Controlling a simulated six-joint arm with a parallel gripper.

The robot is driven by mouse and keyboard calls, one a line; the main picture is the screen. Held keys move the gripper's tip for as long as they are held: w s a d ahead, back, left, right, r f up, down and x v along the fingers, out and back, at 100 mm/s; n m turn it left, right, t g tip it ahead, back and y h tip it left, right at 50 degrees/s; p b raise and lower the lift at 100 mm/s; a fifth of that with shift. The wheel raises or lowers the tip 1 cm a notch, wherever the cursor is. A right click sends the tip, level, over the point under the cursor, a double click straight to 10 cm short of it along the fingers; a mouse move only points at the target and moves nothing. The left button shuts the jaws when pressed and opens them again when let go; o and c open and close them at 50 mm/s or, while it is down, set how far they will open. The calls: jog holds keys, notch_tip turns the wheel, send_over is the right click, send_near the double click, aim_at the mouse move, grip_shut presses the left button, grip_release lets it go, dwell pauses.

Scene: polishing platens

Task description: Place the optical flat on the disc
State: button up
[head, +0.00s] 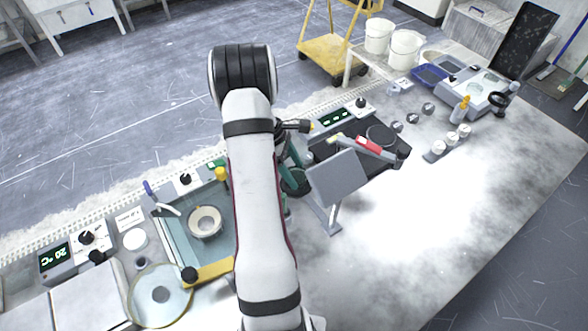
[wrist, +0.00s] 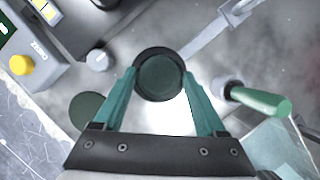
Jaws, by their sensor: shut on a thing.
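My gripper (wrist: 160,76) has two teal fingers, closed on opposite sides of a round dark green piece with a black rim, which looks like the optical flat (wrist: 158,78). In the wrist view it is held face-on between the fingertips; its height above the surface is hard to tell. A plain dark green disc (wrist: 88,110) lies below left of it, apart from it, partly beside the left finger. In the head view my arm hides most of the gripper; a teal finger (head: 291,158) shows at the arm's right edge. Which disc the task means is not clear.
A grey angled panel on a stand (head: 335,178) is close right of the gripper. A black platen (head: 382,135) lies beyond it. A yellow knob (wrist: 20,65) is at left. The bench front right is clear.

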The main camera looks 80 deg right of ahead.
jog(key=shift+f, duration=0.15)
jog(key=o, duration=1.4)
jog(key=v, duration=1.2)
jog(key=w+a+r+m+t, duration=0.1)
jog(key=w+a+r, duration=0.25)
jog(key=a, duration=0.35)
jog(key=w+a+r+t, duration=0.1)
jog(key=w+a+r, duration=0.1)
jog(key=w+a, duration=0.35)
jog(key=w+a+r+m, duration=0.1)
jog(key=w+a+r, duration=0.1)
jog(key=a, duration=0.6)
jog(key=s+a+m, duration=0.1)
jog(key=s+a, duration=0.2)
jog(key=a, duration=0.5)
jog(key=s+a+m+t+y, duration=0.1)
jog(key=s+a, duration=0.2)
jog(key=a, duration=0.5)
jog(key=s+a+m+t, duration=0.1)
jog(key=s+a, duration=0.2)
jog(key=a, duration=0.5)
jog(key=shift+s+f+m+y, duration=0.1)
jog(key=shift+m+y, duration=0.2)
jog(key=shift+y, duration=0.1)
